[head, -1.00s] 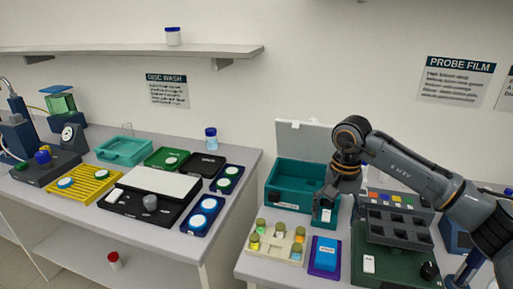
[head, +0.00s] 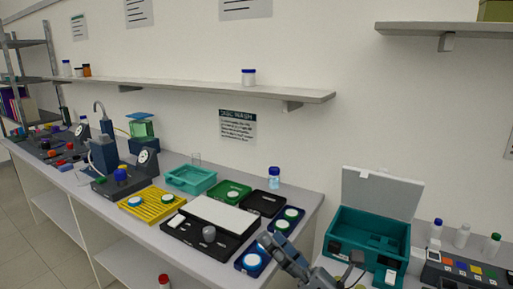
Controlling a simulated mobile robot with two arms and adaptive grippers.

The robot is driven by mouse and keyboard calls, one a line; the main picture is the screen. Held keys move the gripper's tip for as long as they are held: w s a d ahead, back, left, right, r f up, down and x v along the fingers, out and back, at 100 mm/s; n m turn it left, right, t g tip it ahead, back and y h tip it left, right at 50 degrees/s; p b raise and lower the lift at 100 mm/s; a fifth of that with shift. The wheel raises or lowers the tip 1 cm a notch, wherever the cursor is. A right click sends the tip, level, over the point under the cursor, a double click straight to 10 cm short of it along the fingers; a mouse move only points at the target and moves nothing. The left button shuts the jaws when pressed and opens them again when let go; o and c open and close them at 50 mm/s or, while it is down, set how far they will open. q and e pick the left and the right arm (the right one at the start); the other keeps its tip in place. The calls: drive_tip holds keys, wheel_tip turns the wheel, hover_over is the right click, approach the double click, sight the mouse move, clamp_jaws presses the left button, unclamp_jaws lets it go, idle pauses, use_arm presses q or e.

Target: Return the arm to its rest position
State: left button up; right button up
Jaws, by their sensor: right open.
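My right gripper (head: 274,241) comes in from the bottom of the head view, its fingers pointing up and left. It is open, with nothing visible between the fingers. It is in front of the blue tray (head: 240,264) with white discs and hides part of it. Whether it touches the tray I cannot tell. Most of the right arm is below the picture. My left gripper is not in view.
The left bench holds a white-topped black device (head: 222,214), a yellow rack (head: 152,213), a teal tray (head: 190,180) and a green tray (head: 231,192). An open teal box (head: 366,238) stands on the right bench. A gap separates the benches. A wall shelf (head: 210,88) hangs above.

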drive_tip(key=s+d+f+m+g+h, duration=0.1)
drive_tip(key=s+d+f+m+h, duration=0.1)
drive_tip(key=d+f+m+h, duration=0.9)
drive_tip(key=s+d+f+m+g+h, duration=0.15)
drive_tip(key=d+f+m+h, duration=0.35)
drive_tip(key=f+m, duration=0.7)
drive_tip(key=s+f+m+g, duration=0.5)
drive_tip(key=s+m, duration=0.1)
drive_tip(key=s, duration=0.4)
drive_tip(key=s+f+m+g, duration=0.4)
drive_tip(key=s+f+m, duration=0.15)
drive_tip(key=s, duration=0.55)
wheel_tip(320, 180, down, 26)
drive_tip(key=s+g, duration=0.2)
drive_tip(key=s, duration=0.1)
drive_tip(key=s+d+f, duration=0.2)
drive_tip(key=s+f, duration=0.6)
drive_tip(key=s+d+f+g, duration=0.1)
drive_tip(key=s+f, duration=0.7)
drive_tip(key=shift+d+h, duration=0.3)
drive_tip(key=shift+d, duration=0.1)
drive_tip(key=shift+o, duration=0.4)
